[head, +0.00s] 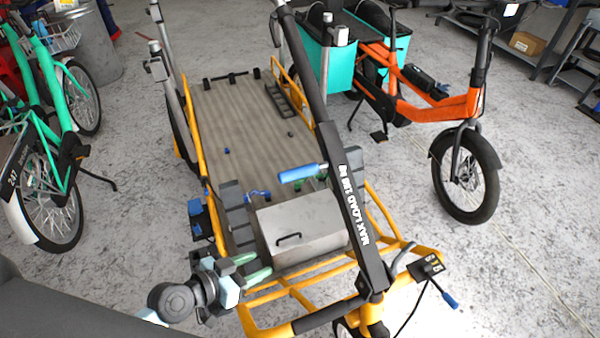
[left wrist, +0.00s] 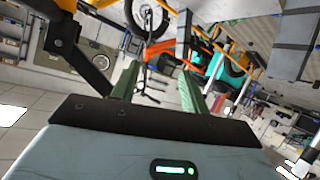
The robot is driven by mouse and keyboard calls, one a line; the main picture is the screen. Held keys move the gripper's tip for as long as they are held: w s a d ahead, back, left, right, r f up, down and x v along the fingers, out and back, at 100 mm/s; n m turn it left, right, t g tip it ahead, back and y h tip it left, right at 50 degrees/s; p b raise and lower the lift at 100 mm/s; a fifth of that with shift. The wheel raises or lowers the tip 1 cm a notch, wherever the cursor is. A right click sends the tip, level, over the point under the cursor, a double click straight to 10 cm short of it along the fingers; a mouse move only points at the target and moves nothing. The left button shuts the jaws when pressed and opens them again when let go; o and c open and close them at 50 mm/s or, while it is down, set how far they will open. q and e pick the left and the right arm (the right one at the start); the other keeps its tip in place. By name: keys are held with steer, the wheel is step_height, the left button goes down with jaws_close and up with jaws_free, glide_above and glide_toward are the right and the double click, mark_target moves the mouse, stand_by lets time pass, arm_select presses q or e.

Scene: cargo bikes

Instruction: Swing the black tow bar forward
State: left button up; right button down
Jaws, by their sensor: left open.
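The black tow bar (head: 335,150) has white "MAX LOAD" lettering and slants over the yellow cargo bike (head: 204,160), from the top middle down to its front end at the lower right. A blue grip (head: 298,173) sticks out to the left of the bar at mid-length. My left gripper (head: 256,267), with green fingers, is open and empty at the bike's left front, beside the grey box and apart from the bar. Its fingers (left wrist: 158,85) show spread in the left wrist view, with nothing between them close by. My right gripper is not in view.
A grey box (head: 300,228) with a dark handle sits at the front of the ribbed cargo bed (head: 235,110). A blue-tipped handlebar (head: 448,299) is at lower right. An orange bike (head: 435,105) stands right, green bikes (head: 45,130) left.

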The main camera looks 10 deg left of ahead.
arm_select(q)
steer(key=w+r+m+h+b, duration=0.2)
steer(key=w+r+m+h, duration=0.1)
steer(key=w+r, duration=0.4)
steer(key=m+h, duration=0.3)
steer(key=h, duration=0.1)
glide_toward(318, 167)
steer(key=x, duration=0.3)
steer(key=p+x, duration=0.1)
steer(key=shift+w+f, duration=0.35)
steer(key=shift+w, duration=0.2)
steer(key=shift+w+d+f, duration=0.15)
steer(key=shift+w+d, duration=0.2)
steer(key=shift+d, duration=0.2)
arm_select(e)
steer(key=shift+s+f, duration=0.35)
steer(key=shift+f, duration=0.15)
arm_select(q)
steer(key=shift+c, duration=0.5)
jaws_close()
